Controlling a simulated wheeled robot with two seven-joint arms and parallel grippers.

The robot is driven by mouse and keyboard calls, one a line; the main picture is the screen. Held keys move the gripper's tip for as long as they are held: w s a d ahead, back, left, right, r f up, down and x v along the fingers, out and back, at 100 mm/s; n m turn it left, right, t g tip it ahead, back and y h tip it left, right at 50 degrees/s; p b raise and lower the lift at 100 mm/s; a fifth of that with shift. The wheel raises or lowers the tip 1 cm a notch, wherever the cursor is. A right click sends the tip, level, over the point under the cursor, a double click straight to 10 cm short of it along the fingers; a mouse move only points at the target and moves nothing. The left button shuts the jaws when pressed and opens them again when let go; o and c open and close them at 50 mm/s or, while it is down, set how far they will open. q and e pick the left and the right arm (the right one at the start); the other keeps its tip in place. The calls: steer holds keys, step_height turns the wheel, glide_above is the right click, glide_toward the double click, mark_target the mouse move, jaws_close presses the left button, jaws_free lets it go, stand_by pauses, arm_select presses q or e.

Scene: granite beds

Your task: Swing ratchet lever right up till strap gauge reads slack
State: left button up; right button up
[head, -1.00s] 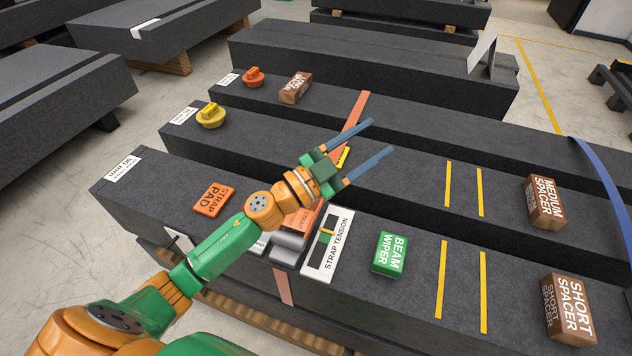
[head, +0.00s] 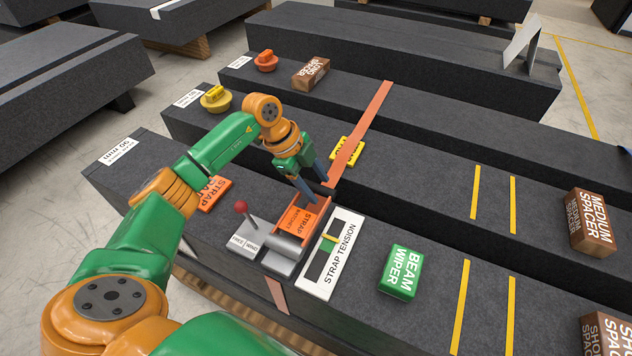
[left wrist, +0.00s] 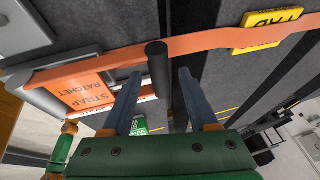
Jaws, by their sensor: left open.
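The orange strap ratchet (head: 301,222) sits on the front granite beam with the orange strap (head: 366,122) running back from it. A dark round bar, seemingly the ratchet lever's handle (left wrist: 158,75), stands out beside the ratchet in the left wrist view. My left gripper (head: 319,191) is open and points down at the ratchet's back end. In the left wrist view its fingers (left wrist: 158,78) lie on either side of the bar, apart from it. The strap tension gauge (head: 346,249) is a white plate with a dark slot and a green and yellow marker. My right gripper is out of view.
A red-knobbed selector (head: 241,207) with FREE and WIND labels stands left of the ratchet. The orange strap pad (head: 215,193) is partly behind my arm. A green beam wiper (head: 401,271) lies right of the gauge. A yellow pad (head: 346,152) lies under the strap behind.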

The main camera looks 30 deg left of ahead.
arm_select(q)
jaws_close()
stand_by(1.4)
